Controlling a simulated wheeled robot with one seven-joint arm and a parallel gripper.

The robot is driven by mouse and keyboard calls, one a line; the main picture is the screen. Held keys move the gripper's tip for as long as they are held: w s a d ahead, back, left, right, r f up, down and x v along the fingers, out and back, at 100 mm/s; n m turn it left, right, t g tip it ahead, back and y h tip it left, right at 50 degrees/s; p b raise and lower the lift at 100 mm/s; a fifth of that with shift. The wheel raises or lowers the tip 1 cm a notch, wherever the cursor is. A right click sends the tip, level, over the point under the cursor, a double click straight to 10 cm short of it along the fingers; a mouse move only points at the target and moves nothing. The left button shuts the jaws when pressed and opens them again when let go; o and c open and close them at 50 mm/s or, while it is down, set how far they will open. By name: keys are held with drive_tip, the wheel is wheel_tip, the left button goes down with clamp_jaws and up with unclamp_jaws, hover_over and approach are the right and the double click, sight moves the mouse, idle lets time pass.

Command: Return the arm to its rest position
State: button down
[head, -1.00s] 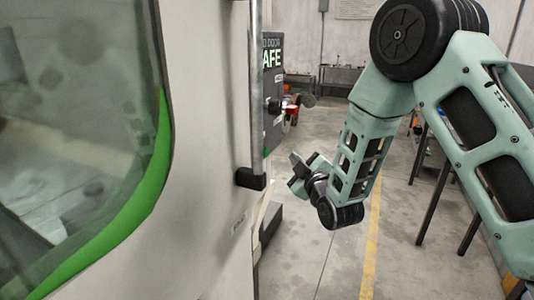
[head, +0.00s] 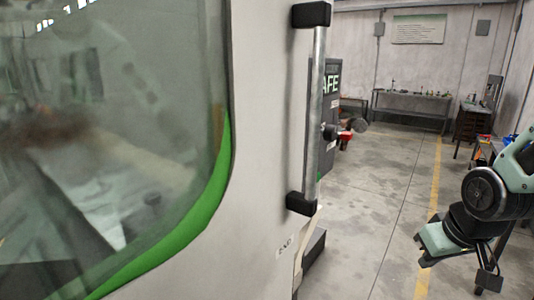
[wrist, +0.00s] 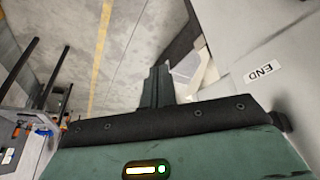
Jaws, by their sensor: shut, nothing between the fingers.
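My arm (head: 485,195) is folded at the lower right of the head view, to the right of a large machine door and apart from it. The outer end of the arm hangs low over the floor. In the wrist view my gripper (wrist: 157,75) has its two dark fingers together, with nothing held between them. The fingertips point over the grey floor, beside the machine's lower edge. The fingers are hard to make out in the head view.
The pale machine door (head: 265,150) with a green-edged window and a vertical metal handle (head: 316,115) fills the left. Grey floor (head: 385,190) with a yellow line (head: 436,185) lies open between it and my arm. A workbench (head: 412,97) stands far back.

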drive_tip(key=s+a+r+n+g, duration=0.2)
drive_tip(key=s+a+n+g, duration=0.2)
drive_tip(key=s+a, duration=1.3)
drive_tip(key=shift+s+a+r+n+g, duration=0.2)
drive_tip(key=shift+s+n+g, duration=0.1)
drive_tip(key=shift+s+n, duration=0.75)
drive_tip(key=shift+w, duration=0.25)
